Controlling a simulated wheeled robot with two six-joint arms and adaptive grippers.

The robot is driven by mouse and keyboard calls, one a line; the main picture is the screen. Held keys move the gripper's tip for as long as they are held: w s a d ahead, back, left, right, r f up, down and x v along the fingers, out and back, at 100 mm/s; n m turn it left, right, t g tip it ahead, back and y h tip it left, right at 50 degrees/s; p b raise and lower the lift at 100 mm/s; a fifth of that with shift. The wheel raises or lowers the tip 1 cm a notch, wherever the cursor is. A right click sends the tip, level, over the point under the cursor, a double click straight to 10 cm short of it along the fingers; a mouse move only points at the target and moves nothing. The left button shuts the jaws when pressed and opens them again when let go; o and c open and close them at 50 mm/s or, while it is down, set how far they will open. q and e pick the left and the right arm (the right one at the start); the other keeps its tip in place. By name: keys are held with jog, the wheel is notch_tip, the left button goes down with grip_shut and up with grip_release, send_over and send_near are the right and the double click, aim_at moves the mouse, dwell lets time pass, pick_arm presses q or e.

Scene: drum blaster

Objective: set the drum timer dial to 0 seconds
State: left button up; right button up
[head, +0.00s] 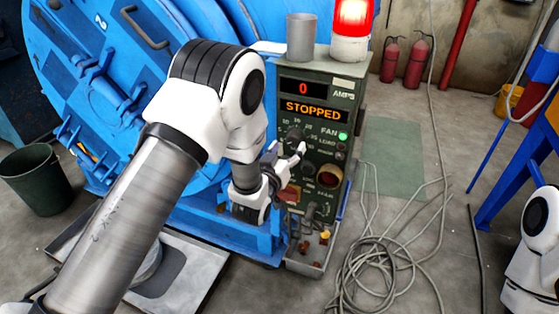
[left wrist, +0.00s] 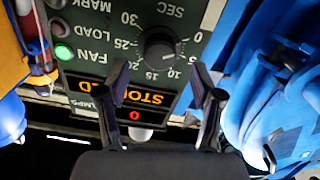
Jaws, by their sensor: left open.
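The timer dial (left wrist: 160,48) is a round dark knob on the grey-green control panel (left wrist: 90,12), with white numbers from 0 to 30 around it and SEC beside it. The left wrist view shows the panel upside down. I cannot tell for sure which number the dial points at. In the head view the dial (head: 294,134) sits below the STOPPED display, just above my left gripper. My left gripper (head: 291,153) is open and empty in front of the panel. Its two fingers (left wrist: 161,85) stand apart, below the dial in the wrist picture, with no visible contact.
The orange display (head: 310,112) reads STOPPED and the red one (head: 303,88) reads 0. A green FAN light (head: 343,136) and a red beacon (head: 352,18) are lit. The blue drum (head: 130,75) stands left of the panel. Coiled cable (head: 385,270) lies on the floor.

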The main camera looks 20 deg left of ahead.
pick_arm(q)
jog(key=s, duration=0.8)
jog(key=shift+s+a, duration=0.15)
jog(key=shift+s, duration=0.2)
jog(key=s+a+f+n+g+y+p, duration=0.1)
jog(key=s+a+f+g+p, duration=0.4)
jog(key=s+f+p, duration=0.45)
jog(key=s+f+m+g, duration=0.1)
jog(key=s+f+g, duration=0.2)
jog(key=s, duration=0.4)
jog(key=s+f+g, duration=0.3)
jog(key=s+g, duration=0.2)
jog(key=s, duration=0.3)
jog(key=s+d+f+m+g, duration=0.1)
jog(key=s+f+g, duration=0.2)
jog(key=s+g, duration=0.2)
jog(key=s, duration=0.3)
jog(key=shift+s+m+h+p, duration=0.25)
jog(key=shift+m+h+p, duration=0.05)
jog(key=shift+f, duration=0.1)
